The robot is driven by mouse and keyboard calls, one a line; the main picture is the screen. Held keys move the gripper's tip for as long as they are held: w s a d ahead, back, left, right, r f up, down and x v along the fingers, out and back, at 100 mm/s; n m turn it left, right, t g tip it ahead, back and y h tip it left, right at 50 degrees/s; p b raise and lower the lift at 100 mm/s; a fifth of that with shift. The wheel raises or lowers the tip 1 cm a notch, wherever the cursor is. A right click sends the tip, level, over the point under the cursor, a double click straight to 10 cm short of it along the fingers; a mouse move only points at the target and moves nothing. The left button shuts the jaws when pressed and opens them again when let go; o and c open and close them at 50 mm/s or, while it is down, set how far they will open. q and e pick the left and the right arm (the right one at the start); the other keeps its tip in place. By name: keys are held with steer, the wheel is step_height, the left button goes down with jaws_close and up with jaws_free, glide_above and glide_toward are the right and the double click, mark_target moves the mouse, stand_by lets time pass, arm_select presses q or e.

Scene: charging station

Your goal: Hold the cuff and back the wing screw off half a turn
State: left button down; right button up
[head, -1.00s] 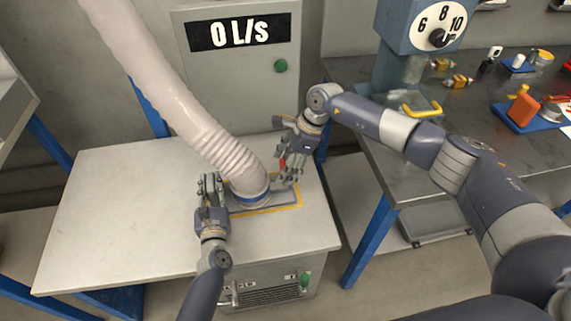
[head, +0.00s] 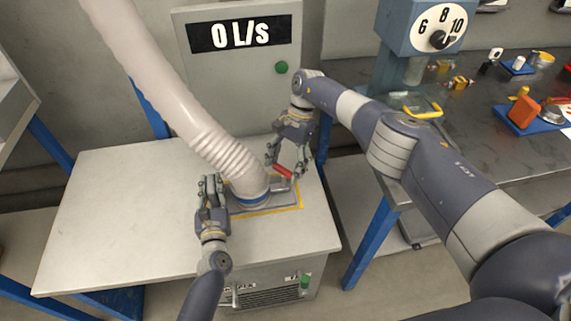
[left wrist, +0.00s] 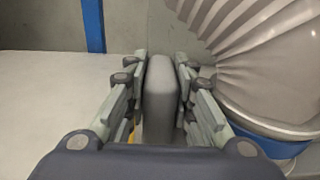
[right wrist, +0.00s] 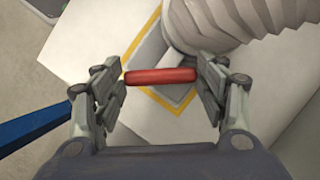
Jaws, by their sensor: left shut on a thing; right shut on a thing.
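The pale hose ends in a grey cuff with a blue band (head: 252,199) on the table. In the left wrist view, the blue band (left wrist: 262,131) is at right. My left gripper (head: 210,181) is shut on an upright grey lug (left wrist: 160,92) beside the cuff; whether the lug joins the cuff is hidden. The red wing screw (head: 283,172) is at the cuff's right, back side. My right gripper (head: 287,168) is shut on it from above. In the right wrist view, the wing screw (right wrist: 160,76) spans between the fingertips.
A yellow outline (head: 270,210) surrounds the cuff on the pale table (head: 120,205). The ribbed hose (head: 185,110) rises to the upper left. A panel (head: 240,60) behind reads 0 L/S. The workbench (head: 480,130) at right holds several small items. The table's left is clear.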

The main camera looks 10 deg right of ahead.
steer(key=shift+f+n, duration=0.1)
steer(key=shift+n, duration=0.4)
steer(key=o, duration=1.1)
steer(key=shift+v, duration=3.8)
